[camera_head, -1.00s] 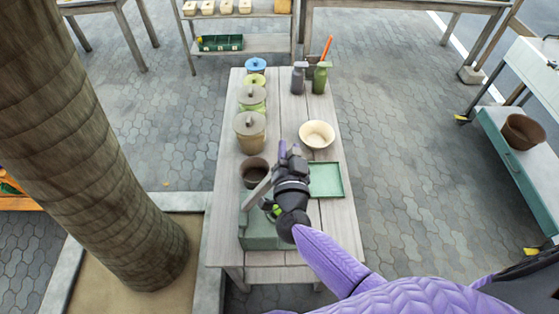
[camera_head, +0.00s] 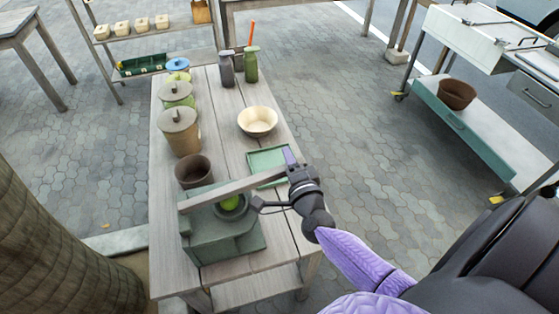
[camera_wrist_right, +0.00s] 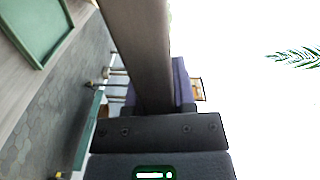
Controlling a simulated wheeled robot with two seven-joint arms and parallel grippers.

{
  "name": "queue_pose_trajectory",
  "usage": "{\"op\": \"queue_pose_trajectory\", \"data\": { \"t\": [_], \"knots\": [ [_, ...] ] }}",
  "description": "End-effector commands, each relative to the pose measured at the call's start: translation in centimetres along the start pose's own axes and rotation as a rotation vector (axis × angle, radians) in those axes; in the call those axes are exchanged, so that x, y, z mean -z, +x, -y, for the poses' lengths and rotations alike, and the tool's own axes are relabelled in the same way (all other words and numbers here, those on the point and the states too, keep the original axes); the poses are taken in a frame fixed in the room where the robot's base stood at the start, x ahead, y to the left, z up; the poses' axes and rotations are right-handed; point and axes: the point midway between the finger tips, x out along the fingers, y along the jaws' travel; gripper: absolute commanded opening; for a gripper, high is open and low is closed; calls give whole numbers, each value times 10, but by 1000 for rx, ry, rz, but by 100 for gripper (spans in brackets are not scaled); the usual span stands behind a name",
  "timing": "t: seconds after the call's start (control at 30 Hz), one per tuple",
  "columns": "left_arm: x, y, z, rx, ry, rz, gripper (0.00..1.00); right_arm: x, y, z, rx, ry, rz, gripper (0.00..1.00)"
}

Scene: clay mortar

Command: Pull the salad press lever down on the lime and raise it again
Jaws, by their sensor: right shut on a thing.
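The salad press (camera_head: 205,245) is a grey-green block at the near end of the wooden table. Its long grey lever (camera_head: 238,188) runs from the press's left side across to my right gripper (camera_head: 288,171), roughly level with a slight rise to the right. My right gripper is shut on the lever's end; the right wrist view shows the lever (camera_wrist_right: 140,45) running into the jaws. My left gripper is not in view.
A brown pot (camera_head: 193,171) stands just behind the press. A green tray (camera_head: 262,158), a cream bowl (camera_head: 257,121), lidded jars (camera_head: 180,131) and bottles (camera_head: 251,64) stand farther back. The table's right edge is near my right arm.

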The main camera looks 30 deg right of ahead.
Motion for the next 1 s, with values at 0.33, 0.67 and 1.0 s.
{"op": "queue_pose_trajectory", "data": {
  "t": [0.33, 0.67, 1.0],
  "knots": [
    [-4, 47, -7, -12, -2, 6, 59, -6, -1, -47, -5, 168, 2, 0],
    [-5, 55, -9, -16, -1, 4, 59, -7, -1, -54, -5, 216, 2, 0],
    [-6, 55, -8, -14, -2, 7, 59, -8, -2, -57, -12, 219, 4, 34]
  ]
}}
